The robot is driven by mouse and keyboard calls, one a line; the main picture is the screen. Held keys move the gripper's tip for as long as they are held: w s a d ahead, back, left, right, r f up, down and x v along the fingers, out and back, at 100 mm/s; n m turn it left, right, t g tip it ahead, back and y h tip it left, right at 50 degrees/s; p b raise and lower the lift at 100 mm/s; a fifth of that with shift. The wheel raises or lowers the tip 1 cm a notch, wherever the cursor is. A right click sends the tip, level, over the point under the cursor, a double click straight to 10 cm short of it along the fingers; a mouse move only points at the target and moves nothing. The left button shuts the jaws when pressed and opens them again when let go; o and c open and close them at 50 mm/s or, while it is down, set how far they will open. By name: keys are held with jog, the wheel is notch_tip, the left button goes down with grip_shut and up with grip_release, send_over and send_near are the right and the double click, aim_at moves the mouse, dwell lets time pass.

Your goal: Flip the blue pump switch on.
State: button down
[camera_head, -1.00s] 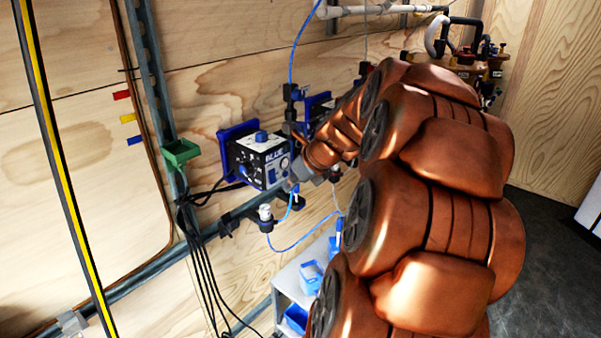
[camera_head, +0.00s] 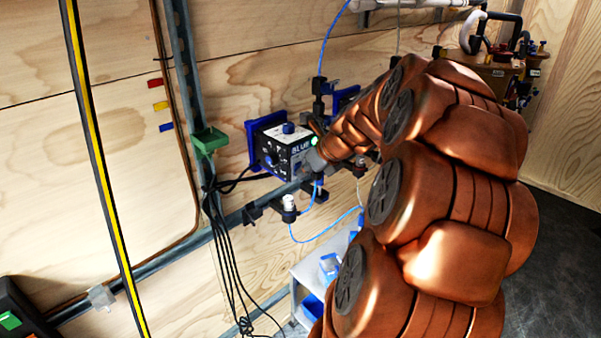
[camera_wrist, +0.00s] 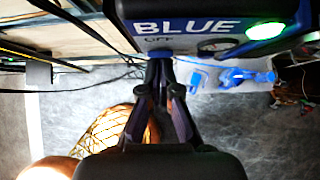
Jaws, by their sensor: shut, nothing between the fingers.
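The blue pump (camera_head: 282,146) is a box with a white and black face and a blue knob on top, mounted on the wood wall in the head view. In the wrist view its face (camera_wrist: 190,27) fills the top, with the word BLUE, an OFF marking and a lit green light (camera_wrist: 265,31). My gripper (camera_wrist: 160,62) is shut and empty, its fingertips just below the OFF marking, at the lower edge of the face. A small blue part (camera_wrist: 160,53) shows at the tips; I cannot tell whether they touch it. In the head view my arm partly hides the face.
A green holder (camera_head: 208,139) hangs on the metal rail left of the pump, with black cables below. Blue tubing (camera_head: 327,232) loops under the pump. A white cart (camera_head: 308,268) with blue containers stands below. A second pump is partly hidden behind my arm.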

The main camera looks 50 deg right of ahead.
jog(key=shift+r, duration=0.1)
jog(key=shift+r+p, duration=0.8)
jog(key=shift+p, duration=0.15)
jog(key=s+f+b+v, duration=0.1)
jog(key=v, duration=1.1)
jog(key=shift+s, duration=0.65)
jog(key=shift+a, duration=0.1)
